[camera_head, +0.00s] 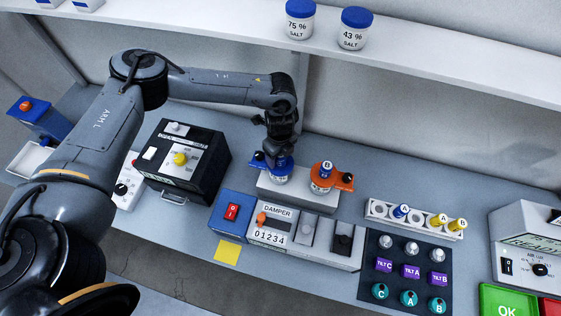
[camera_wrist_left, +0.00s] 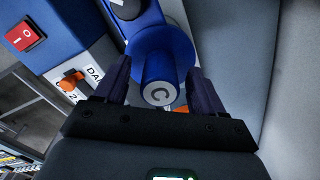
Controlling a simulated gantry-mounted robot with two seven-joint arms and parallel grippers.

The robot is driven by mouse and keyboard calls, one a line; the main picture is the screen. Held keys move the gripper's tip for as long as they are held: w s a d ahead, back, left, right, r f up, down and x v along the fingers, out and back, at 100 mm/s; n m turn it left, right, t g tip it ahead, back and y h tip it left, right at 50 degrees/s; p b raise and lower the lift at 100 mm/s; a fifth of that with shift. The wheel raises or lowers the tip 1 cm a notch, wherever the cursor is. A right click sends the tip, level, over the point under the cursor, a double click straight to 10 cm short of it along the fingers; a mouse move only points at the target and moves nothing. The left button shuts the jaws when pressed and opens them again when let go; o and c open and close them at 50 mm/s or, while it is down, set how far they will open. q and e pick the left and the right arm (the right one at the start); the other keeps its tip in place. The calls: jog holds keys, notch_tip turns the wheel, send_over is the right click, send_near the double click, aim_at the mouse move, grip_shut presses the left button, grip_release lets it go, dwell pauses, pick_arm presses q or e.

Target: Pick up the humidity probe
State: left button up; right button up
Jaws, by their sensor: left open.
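My left gripper (camera_head: 278,158) reaches down from above over the grey stand (camera_head: 298,194) at the middle of the bench. It is open, with a finger on each side of a blue cylinder marked C (camera_wrist_left: 158,75), as the left wrist view shows. In the head view, the blue piece (camera_head: 280,176) is partly hidden under the gripper. I cannot tell whether the fingers touch it. An orange-capped piece marked B (camera_head: 322,178) stands beside it on the same stand. No label in view names the humidity probe. My right gripper is out of view.
A damper box (camera_head: 270,238) with a red-switch blue box (camera_head: 232,212) is in front of the stand. A black case (camera_head: 182,160) is to the left. A rack of small vials (camera_head: 412,217) and a dark panel (camera_head: 410,245) are to the right. Salt jars (camera_head: 300,20) sit on the shelf above.

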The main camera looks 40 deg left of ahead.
pick_arm(q)
grip_shut()
dwell(0.4)
jog(key=shift+r, duration=0.1)
jog(key=shift+r, duration=0.4)
notch_tip(320, 180, up, 3)
jog(key=shift+b, duration=0.6)
jog(key=s+d+r, duration=0.2)
jog(key=d+r, duration=0.5)
jog(key=d, duration=0.4)
jog(key=shift+d+b, duration=0.25)
jog(key=shift+b, duration=0.05)
